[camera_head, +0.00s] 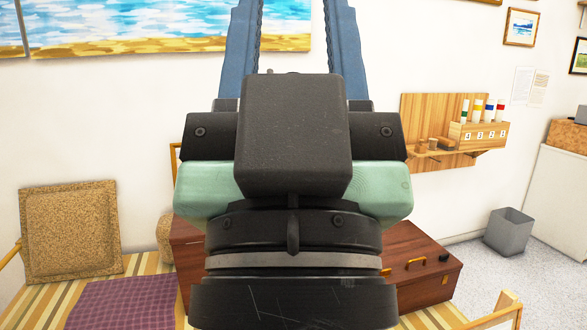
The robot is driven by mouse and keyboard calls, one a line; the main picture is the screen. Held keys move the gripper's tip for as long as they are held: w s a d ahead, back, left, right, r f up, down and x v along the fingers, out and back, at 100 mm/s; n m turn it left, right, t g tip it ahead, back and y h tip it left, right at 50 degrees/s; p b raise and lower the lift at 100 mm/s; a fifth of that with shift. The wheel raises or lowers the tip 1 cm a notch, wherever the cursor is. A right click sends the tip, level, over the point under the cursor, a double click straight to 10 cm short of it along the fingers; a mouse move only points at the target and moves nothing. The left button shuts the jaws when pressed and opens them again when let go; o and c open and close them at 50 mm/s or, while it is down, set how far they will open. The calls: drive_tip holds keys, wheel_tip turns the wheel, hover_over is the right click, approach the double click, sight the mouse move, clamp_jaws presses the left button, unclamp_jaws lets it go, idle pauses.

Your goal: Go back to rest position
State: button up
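My gripper (294,45) is raised in the middle of the head view, seen from behind. Its two blue fingers point up and stand apart, with the wall and a beach picture showing between them. The fingertips are cut off by the top edge. Nothing shows between the visible parts of the fingers. My dark wrist and a pale green part below the fingers hide the middle of the scene.
A striped bench (150,290) carries a brown cushion (72,232) and a purple cloth (125,302). A reddish-brown wooden case (425,275) is partly hidden behind my wrist. A wooden wall rack (425,115), grey bin (508,232) and white cabinet (560,200) stand right. Floor shows at right.

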wheel_tip(320, 180, up, 19)
drive_tip(key=p, duration=1.6)
